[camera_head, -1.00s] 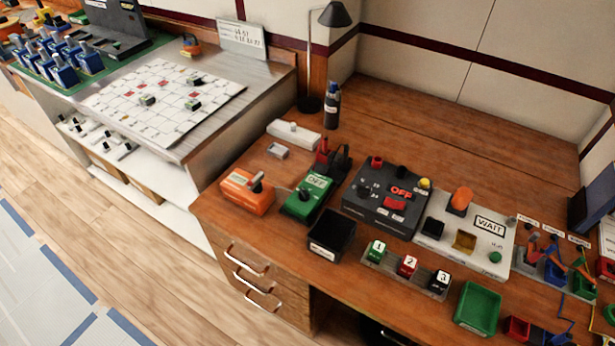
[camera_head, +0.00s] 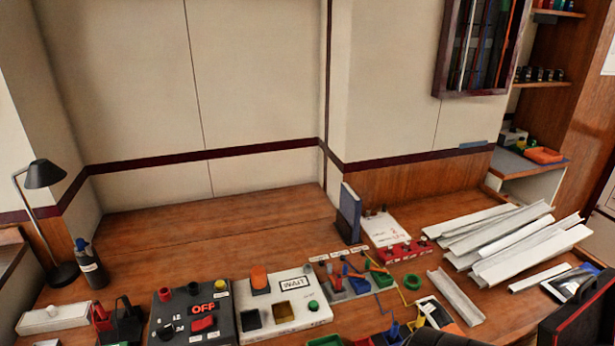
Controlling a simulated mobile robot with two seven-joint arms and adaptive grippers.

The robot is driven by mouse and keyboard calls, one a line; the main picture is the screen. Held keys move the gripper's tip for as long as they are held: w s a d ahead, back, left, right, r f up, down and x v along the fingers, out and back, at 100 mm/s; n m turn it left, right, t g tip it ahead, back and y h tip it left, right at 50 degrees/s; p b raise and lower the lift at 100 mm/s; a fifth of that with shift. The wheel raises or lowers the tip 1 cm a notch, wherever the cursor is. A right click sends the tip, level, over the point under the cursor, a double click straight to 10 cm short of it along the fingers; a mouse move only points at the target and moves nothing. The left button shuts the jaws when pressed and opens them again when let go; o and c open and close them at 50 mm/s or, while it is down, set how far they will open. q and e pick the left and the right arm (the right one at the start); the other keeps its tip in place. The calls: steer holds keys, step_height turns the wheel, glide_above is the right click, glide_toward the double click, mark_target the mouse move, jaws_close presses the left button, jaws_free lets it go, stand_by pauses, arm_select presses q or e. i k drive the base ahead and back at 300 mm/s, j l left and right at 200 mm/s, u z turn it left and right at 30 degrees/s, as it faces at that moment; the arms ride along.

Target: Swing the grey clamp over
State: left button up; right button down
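I cannot pick out a grey clamp for certain in the head view. A grey board (camera_head: 350,287) with coloured levers and wires stands on the wooden desk (camera_head: 180,235), right of a white box marked WAIT (camera_head: 283,314). A dark box marked OFF (camera_head: 190,318) with a red switch is left of the white box. Small parts at the bottom edge are cut off or too small to tell. Neither of my grippers shows.
Several pale metal channels (camera_head: 510,240) are piled at the right. A red strip with knobs (camera_head: 403,252) and an upright blue book (camera_head: 348,214) are near the middle. A black lamp (camera_head: 44,175) and a dark bottle (camera_head: 90,265) stand at the left. The back left desk is clear.

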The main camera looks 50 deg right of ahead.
mark_target(329, 266)
steer(key=z, duration=1.9)
